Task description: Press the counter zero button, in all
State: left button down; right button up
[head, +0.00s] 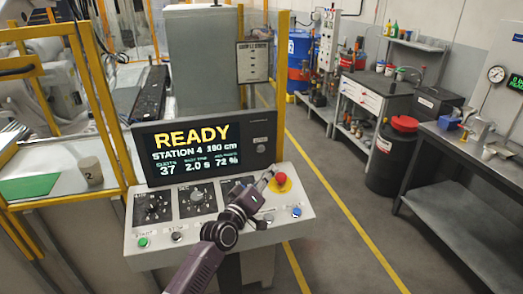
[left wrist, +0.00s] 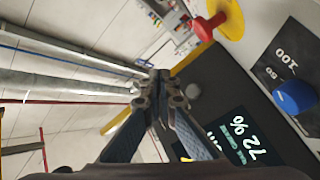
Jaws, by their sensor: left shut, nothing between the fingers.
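The control panel (head: 165,232) stands in front of me in the head view. The display (head: 196,147) reads READY, with 37 at lower left. My left gripper (head: 267,174) is above the panel's right part, close to the red mushroom button (head: 281,178). In the left wrist view its fingertips (left wrist: 160,78) meet with nothing between them. My right gripper is not in view.
The red mushroom button on its yellow base also shows in the left wrist view (left wrist: 207,27), near a blue knob (left wrist: 294,97). Dials (head: 152,205) line the panel's left. A yellow guard frame (head: 97,100) stands left. A workbench (head: 455,150) and black bin (head: 392,160) stand right.

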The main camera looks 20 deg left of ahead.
aim_at(261, 149)
pick_arm(q)
jog(key=shift+w, duration=0.1)
jog(key=w+a+b, duration=0.1)
jog(key=w+b, duration=0.1)
jog(key=w+a+b, duration=0.2)
jog(key=b, duration=0.1)
jog(key=w+a+b, duration=0.2)
jog(key=w+b, duration=0.1)
jog(key=shift+w, duration=0.1)
dwell(0.6)
dwell(0.8)
jog(key=shift+w+a+f+b, duration=0.1)
jog(key=shift+w+a+b, duration=0.05)
jog(key=shift+w+b, duration=0.25)
